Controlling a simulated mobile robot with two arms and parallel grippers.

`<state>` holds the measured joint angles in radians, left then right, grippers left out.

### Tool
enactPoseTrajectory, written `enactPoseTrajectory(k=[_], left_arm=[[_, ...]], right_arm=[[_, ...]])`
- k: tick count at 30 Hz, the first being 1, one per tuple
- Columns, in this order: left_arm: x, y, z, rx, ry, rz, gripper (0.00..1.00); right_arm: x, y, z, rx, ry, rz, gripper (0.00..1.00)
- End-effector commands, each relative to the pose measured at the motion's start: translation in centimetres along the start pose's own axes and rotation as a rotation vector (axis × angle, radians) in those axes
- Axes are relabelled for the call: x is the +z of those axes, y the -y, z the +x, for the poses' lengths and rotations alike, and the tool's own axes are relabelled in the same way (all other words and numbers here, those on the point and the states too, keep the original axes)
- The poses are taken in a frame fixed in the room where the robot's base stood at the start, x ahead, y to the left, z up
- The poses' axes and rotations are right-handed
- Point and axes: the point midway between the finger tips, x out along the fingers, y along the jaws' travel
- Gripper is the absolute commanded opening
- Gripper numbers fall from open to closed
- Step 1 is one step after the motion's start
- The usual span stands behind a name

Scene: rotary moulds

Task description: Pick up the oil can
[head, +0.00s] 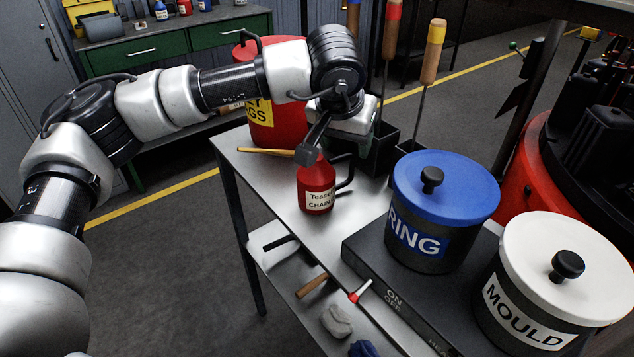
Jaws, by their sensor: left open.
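The oil can (314,186) is a small red can with a pale printed label and a dark handle on its right side. It stands upright on the metal table (259,173), near its left edge. My left arm comes in from the left and reaches over the table. My right gripper is not in view.
A red bin (262,125) with a yellow label stands behind the can, a wooden stick (266,152) to its left. Dark holders (403,146) with wooden-handled tools stand behind. A blue-lidded RING pot (447,190) and white-lidded MOULD pot (565,265) sit on a dark heater plate (365,246) at right.

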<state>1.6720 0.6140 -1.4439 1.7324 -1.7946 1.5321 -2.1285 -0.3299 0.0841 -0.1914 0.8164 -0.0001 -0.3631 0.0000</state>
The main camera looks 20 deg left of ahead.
Motion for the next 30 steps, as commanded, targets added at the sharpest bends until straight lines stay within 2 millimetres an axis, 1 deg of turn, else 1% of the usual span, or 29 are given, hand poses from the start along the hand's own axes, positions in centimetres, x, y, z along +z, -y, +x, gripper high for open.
enactPoseTrajectory(k=[6,9,12,17,18,23,27,30], left_arm=[[0.1,0.1,3.3,0.0,0.005,0.0,0.61],[0.1,0.1,4.4,0.0,0.003,0.002,0.61],[0.1,0.1,4.8,0.001,0.002,0.002,0.61],[0.1,0.1,4.8,0.001,0.002,0.002,0.61],[0.1,0.1,4.8,0.001,0.002,0.002,0.59],[0.1,0.1,4.8,0.001,0.002,0.002,0.35],[0.1,0.1,4.8,0.001,0.003,0.002,0.13],[0.1,0.1,4.8,0.001,0.003,0.002,0.0]], right_arm=[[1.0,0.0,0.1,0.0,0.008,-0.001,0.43],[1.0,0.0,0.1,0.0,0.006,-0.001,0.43],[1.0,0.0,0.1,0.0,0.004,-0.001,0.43],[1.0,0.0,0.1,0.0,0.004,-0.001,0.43],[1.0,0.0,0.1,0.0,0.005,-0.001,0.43],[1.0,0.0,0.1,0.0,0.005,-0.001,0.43],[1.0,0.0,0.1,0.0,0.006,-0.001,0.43],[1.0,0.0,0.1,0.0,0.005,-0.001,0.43]])
